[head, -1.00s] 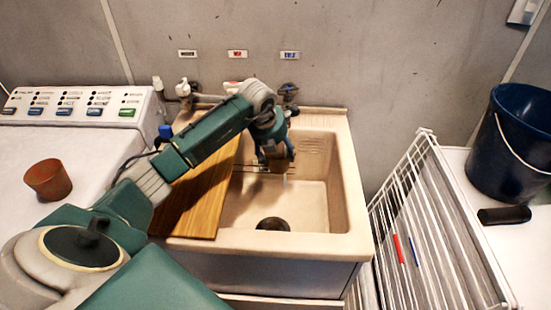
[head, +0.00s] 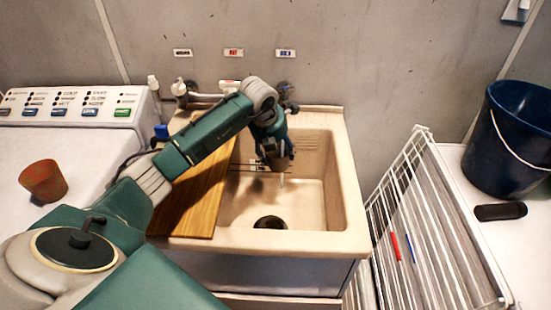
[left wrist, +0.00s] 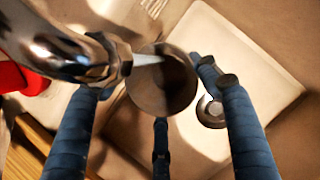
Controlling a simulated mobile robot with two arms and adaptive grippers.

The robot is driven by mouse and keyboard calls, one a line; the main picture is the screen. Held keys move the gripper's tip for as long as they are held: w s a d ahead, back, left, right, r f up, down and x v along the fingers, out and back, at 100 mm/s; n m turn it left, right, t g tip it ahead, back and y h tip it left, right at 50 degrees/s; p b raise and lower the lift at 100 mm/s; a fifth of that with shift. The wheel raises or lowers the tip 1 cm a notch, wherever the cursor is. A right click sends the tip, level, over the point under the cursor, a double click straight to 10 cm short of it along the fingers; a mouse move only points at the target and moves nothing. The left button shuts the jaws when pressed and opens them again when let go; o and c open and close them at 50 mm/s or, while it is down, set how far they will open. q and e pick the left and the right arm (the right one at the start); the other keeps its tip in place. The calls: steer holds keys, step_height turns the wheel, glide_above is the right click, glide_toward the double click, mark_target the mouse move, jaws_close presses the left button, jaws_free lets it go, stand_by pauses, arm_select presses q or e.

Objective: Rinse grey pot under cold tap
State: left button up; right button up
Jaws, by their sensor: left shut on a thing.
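My left gripper (head: 275,153) is over the basin of the sink (head: 352,215), shut on a small grey-brown pot (head: 279,165). In the left wrist view the round pot (left wrist: 160,95) sits between the blue fingers, its inside partly in shadow. A shiny metal tap spout (left wrist: 85,55) is beside it, and a pale stream of water (left wrist: 147,59) runs from the spout into the pot. In the head view a thin pale streak shows just below the pot. The cold tap under the blue label (head: 285,53) is partly hidden by my arm. My right gripper is out of view.
A wooden board (head: 188,209) covers the sink's left side. The drain (head: 270,223) is open below. A terracotta pot (head: 43,180) stands on the washing machine (head: 60,150) at left. A white drying rack (head: 425,220) and a dark blue bucket (head: 510,140) are at right.

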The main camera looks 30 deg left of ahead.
arm_select(q)
steer(key=shift+w+d, duration=0.1)
steer(key=shift+d, duration=0.05)
steer(key=shift+s+a, duration=0.3)
steer(key=shift+a, duration=0.3)
steer(key=shift+w+d, duration=0.1)
steer(key=shift+d, duration=0.1)
steer(key=shift+w+d, duration=0.15)
steer(key=shift+d, duration=0.2)
steer(key=shift+s+d+p, duration=0.2)
steer(key=shift+s+d, duration=0.05)
steer(key=shift+s, duration=0.4)
steer(key=shift+s+d+p, duration=0.15)
steer(key=shift+s+d, duration=0.1)
steer(key=shift+s, duration=0.4)
steer(key=shift+s+d+p, duration=0.1)
steer(key=shift+s+d, duration=0.25)
steer(key=shift+s, duration=0.45)
steer(key=shift+s+d+p, duration=0.15)
steer(key=shift+s+d, duration=0.2)
steer(key=shift+s, duration=0.45)
steer(key=shift+s+d+p, duration=0.1)
steer(key=shift+s+d, duration=0.25)
steer(key=shift+s, duration=0.45)
